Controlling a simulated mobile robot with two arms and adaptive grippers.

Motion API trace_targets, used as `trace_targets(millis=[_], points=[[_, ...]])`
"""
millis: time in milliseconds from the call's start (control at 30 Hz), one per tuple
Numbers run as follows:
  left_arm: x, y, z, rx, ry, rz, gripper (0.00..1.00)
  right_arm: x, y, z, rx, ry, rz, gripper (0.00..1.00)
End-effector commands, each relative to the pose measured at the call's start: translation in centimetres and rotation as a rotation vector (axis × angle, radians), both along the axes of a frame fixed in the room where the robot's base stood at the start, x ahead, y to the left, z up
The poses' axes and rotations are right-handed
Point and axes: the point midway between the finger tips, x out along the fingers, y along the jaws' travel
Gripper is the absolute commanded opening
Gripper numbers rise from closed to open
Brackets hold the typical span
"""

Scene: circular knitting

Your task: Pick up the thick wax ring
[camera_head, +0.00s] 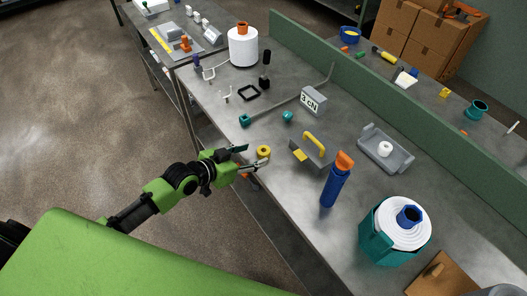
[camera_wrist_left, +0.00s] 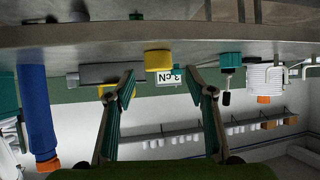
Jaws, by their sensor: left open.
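In the left wrist view, which is upside down, the yellow ring (camera_wrist_left: 158,60) shows ahead between the two spread fingers (camera_wrist_left: 160,78). Whether the fingertips overlap the ring in depth I cannot tell. My right gripper is not in view.
A teal piece (camera_head: 288,117) and a "3 cN" weight (camera_head: 313,99) lie behind. A white yarn cone (camera_head: 404,225) stands nearer.

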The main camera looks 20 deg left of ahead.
Motion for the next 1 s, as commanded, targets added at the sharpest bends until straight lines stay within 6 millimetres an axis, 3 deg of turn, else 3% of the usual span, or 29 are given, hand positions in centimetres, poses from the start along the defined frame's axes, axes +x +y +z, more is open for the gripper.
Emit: trace_targets(millis=[133,267,600,767,1000], points=[[1.8,-1.2,-0.3,-0.004,0.0,0.001,0.5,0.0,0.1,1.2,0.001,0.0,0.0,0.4],[3.0,-1.8,-1.2,-0.002,-0.001,0.0,0.5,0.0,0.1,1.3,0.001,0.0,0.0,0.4],[3.5,-2.1,-1.7,0.0,-0.001,0.0,0.5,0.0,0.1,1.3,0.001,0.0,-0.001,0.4],[3.5,-2.1,-1.7,0.0,-0.001,0.0,0.12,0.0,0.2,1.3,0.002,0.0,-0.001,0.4],[3.5,-2.1,-1.7,0.0,-0.001,0.0,0.12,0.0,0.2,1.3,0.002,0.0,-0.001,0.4]])
